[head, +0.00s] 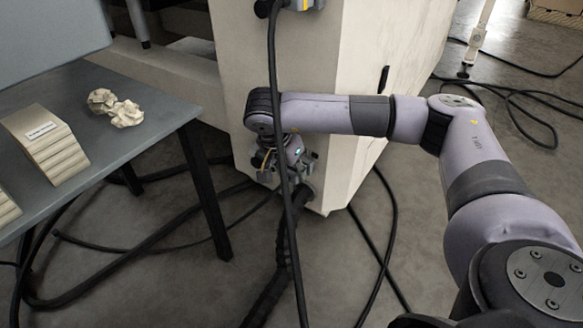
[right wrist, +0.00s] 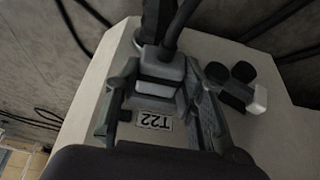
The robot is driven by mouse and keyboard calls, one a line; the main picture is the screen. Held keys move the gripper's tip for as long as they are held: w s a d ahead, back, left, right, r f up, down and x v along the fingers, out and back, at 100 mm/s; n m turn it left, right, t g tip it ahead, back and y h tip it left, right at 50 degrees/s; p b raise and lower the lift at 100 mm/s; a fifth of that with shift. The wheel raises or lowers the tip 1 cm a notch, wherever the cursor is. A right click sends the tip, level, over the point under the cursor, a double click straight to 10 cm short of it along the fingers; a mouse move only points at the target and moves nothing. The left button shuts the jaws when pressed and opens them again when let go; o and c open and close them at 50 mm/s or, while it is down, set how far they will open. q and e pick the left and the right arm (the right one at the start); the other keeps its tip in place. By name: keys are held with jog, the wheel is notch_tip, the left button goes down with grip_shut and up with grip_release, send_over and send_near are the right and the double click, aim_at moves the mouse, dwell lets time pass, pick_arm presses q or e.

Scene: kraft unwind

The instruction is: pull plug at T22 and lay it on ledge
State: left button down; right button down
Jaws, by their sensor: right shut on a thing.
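The plug (right wrist: 162,72) is a grey block with a dark cable leaving its upper end in the right wrist view. My right gripper (right wrist: 163,88) has its fingers on both sides of it and is shut on it. The T22 label (right wrist: 152,122) shows upside down just below the plug, on the cream cabinet. Whether the plug is seated in its socket cannot be told. In the head view my right gripper (head: 290,160) is at the lower part of the cabinet (head: 340,60), partly behind a hanging cable; the plug is hard to make out there. My left gripper is not in view.
A black cable (head: 276,110) hangs in front of my right gripper. More cables lie on the floor. A grey table (head: 150,140) at left holds crumpled paper (head: 118,108) and a labelled stack (head: 45,145). A cream beam (head: 160,82) runs behind it. Dark knobs (right wrist: 232,82) sit beside the plug.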

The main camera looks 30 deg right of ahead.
jog(key=shift+s+a, duration=0.1)
jog(key=shift+a, duration=0.1)
jog(key=shift+s+a+p, duration=0.25)
jog(key=shift+s+a, duration=0.05)
jog(key=shift+a, duration=0.45)
jog(key=shift+s+a+p, duration=0.25)
jog(key=shift+s+a, duration=0.05)
jog(key=shift+a, duration=0.4)
jog(key=shift+s+a+p, duration=0.25)
jog(key=shift+s+a, duration=0.05)
jog(key=shift+a, duration=0.45)
